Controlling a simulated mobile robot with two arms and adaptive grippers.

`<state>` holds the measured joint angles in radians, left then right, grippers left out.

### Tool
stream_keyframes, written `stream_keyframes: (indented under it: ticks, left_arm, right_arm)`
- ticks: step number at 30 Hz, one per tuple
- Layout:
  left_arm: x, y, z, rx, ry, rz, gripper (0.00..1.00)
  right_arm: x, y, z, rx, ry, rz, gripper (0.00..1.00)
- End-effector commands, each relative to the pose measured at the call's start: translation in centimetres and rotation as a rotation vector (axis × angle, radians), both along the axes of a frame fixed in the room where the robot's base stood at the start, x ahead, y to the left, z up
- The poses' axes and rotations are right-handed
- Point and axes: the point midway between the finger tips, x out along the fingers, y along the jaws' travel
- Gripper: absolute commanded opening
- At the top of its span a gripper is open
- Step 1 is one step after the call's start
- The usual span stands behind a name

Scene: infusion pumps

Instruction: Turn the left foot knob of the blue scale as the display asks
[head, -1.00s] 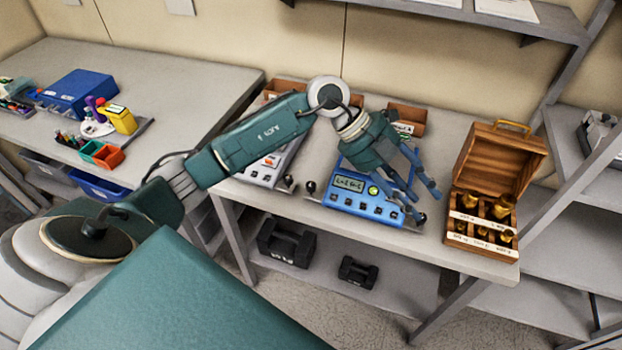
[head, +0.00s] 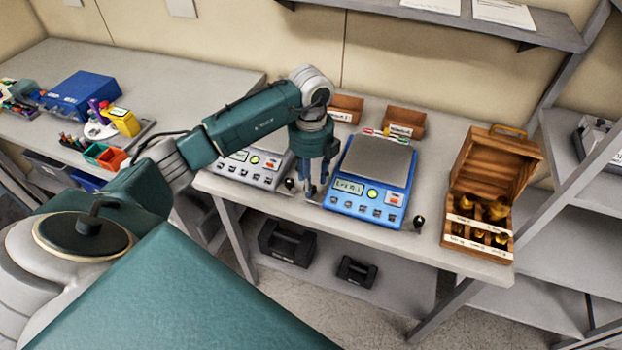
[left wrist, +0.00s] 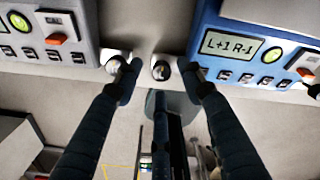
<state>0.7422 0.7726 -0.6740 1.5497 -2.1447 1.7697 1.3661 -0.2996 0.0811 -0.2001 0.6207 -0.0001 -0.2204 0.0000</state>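The blue scale (head: 366,181) stands on the bench with a grey pan on top. Its display (left wrist: 229,44) reads L+1 R-1 in the left wrist view. Its right foot knob (head: 418,222) is a black ball at the front right corner. My left gripper (head: 314,188) points down at the scale's front left corner. I see gaps beside the knob; contact is not visible. My right gripper is not in view.
A grey scale (head: 250,168) stands close on the left; its right foot knob (left wrist: 115,63) is just outside my left-hand finger in the wrist view. A wooden weight box (head: 485,215) stands open at the right. Small brown bins (head: 404,123) are behind.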

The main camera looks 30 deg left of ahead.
Motion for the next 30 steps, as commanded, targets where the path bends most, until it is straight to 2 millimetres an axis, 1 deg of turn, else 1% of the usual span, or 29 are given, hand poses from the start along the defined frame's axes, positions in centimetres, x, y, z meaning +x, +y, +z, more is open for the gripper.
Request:
stream_keyframes:
  ticks: [3, 6, 14, 15, 17, 18, 20, 21, 30]
  left_arm:
    - [0.0, 0.0, -1.1, 0.000, 0.001, 0.000, 0.39]
    - [0.0, 0.0, -1.7, -0.001, -0.001, -0.001, 0.39]
    - [0.0, 0.0, -1.9, -0.001, -0.001, -0.001, 0.39]
    - [0.0, 0.0, -1.9, -0.001, -0.001, -0.001, 0.35]
    - [0.0, 0.0, -1.9, -0.001, -0.002, -0.001, 0.23]
    - [0.0, 0.0, -1.9, -0.001, -0.002, -0.001, 0.15]
    - [0.0, 0.0, -1.8, 0.000, -0.002, -0.001, 0.04]
    - [0.1, 0.0, -1.8, 0.000, -0.002, -0.001, 0.00]
    - [0.1, 0.0, -1.8, -0.001, -0.004, -0.003, 0.00]
  right_arm:
    - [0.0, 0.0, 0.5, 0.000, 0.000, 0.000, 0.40]
    - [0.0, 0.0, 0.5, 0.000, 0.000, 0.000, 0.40]
    - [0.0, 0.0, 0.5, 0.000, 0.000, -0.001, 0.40]
    - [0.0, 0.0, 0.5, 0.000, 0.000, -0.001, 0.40]
    - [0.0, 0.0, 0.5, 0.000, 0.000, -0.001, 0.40]
    - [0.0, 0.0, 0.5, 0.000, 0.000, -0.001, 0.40]
    - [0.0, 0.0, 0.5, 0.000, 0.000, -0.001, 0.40]
    - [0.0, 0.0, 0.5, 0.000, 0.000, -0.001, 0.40]
    - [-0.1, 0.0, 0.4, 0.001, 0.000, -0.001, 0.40]
